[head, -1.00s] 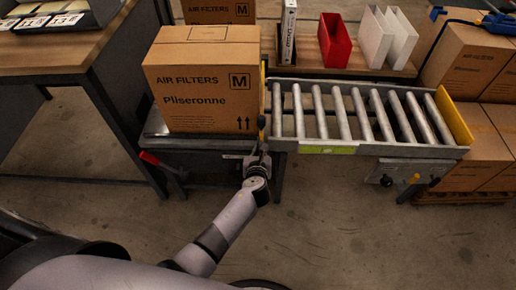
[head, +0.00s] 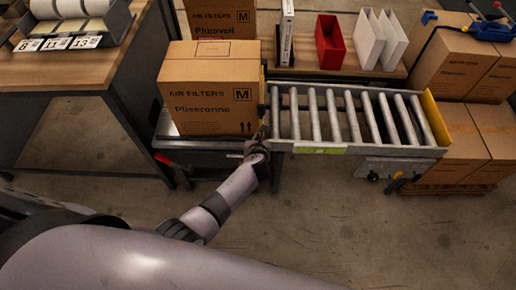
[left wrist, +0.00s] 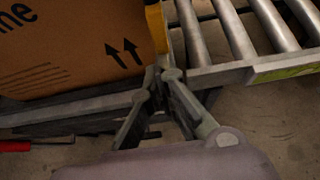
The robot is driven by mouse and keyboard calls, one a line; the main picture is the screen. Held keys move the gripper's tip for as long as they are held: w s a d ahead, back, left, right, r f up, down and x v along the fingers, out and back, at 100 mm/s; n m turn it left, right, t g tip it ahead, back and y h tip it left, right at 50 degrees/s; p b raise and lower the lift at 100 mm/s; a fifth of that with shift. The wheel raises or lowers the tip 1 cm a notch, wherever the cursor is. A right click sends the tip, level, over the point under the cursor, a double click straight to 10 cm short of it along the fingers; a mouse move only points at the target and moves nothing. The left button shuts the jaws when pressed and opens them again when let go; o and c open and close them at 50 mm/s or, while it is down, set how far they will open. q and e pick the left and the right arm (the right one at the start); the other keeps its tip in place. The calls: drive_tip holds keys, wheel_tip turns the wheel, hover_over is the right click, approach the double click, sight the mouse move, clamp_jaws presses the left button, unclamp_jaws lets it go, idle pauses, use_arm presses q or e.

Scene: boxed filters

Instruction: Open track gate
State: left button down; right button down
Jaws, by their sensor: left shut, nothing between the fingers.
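The track gate is a narrow yellow-edged plate (head: 264,84) standing upright between the air filter box (head: 208,105) and the left end of the roller track (head: 350,117). In the left wrist view the gate's yellow edge (left wrist: 156,28) shows beside the box (left wrist: 75,45). My left gripper (head: 262,138) is at the front edge, below the gate, by the seam between the box's stand and the track. In the left wrist view its fingertips (left wrist: 163,75) are together and empty, just below the gate's lower end. I cannot tell whether they touch it. My right gripper is not seen.
A wooden table (head: 70,70) stands left, with a red-handled lever (head: 163,158) near it. A shelf behind holds a red holder (head: 333,43) and white holders (head: 380,40). Cartons (head: 470,140) stand right of the track. The floor in front is clear.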

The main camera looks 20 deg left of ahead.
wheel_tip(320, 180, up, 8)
drive_tip(key=p, duration=0.6)
drive_tip(key=shift+p, duration=0.3)
